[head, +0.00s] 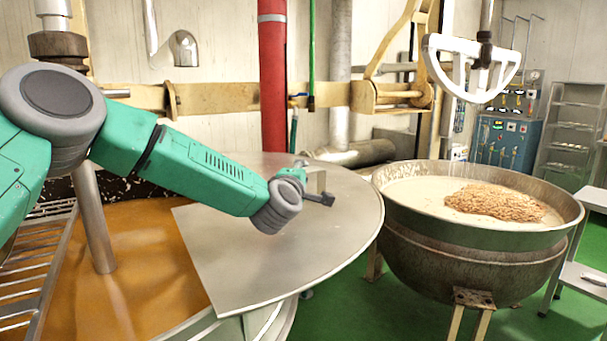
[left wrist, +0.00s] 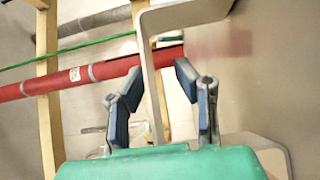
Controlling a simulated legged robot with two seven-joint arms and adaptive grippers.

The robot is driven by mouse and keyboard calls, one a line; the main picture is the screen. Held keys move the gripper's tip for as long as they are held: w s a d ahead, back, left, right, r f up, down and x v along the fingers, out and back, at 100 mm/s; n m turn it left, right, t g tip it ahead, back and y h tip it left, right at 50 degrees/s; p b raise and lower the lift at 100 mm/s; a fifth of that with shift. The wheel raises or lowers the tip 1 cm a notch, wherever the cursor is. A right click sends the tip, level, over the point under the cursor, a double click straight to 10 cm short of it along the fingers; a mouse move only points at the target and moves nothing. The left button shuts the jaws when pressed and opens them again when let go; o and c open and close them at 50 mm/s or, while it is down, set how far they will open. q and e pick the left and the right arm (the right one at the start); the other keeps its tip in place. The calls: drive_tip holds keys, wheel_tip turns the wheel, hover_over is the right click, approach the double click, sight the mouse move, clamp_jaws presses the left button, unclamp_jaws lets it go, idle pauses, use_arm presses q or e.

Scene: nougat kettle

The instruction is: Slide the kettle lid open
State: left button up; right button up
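The kettle lid (head: 300,255) is a flat grey metal plate covering the right part of the near kettle. The left part of that kettle is uncovered and shows orange-brown contents (head: 150,265). The lid's handle (head: 318,180) is a bent metal bar near the lid's far side. In the left wrist view the handle (left wrist: 150,60) runs between the spread fingers. My left gripper (head: 320,197) is at the handle, partly hidden by its own wrist in the head view. Its fingers (left wrist: 158,78) are apart; I cannot tell whether either touches the bar. My right gripper is not in view.
A second kettle (head: 470,255) with pale contents and a brown heap stands close on the right. A white mixing paddle (head: 470,68) hangs above it. A red pipe (head: 272,90) stands behind the lid. A metal rack (head: 30,275) is at lower left.

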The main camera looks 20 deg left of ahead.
use_arm(q)
drive_tip(key=shift+r, duration=0.1)
drive_tip(key=shift+s, duration=0.35)
hover_over(289, 226)
idle(0.3)
idle(0.3)
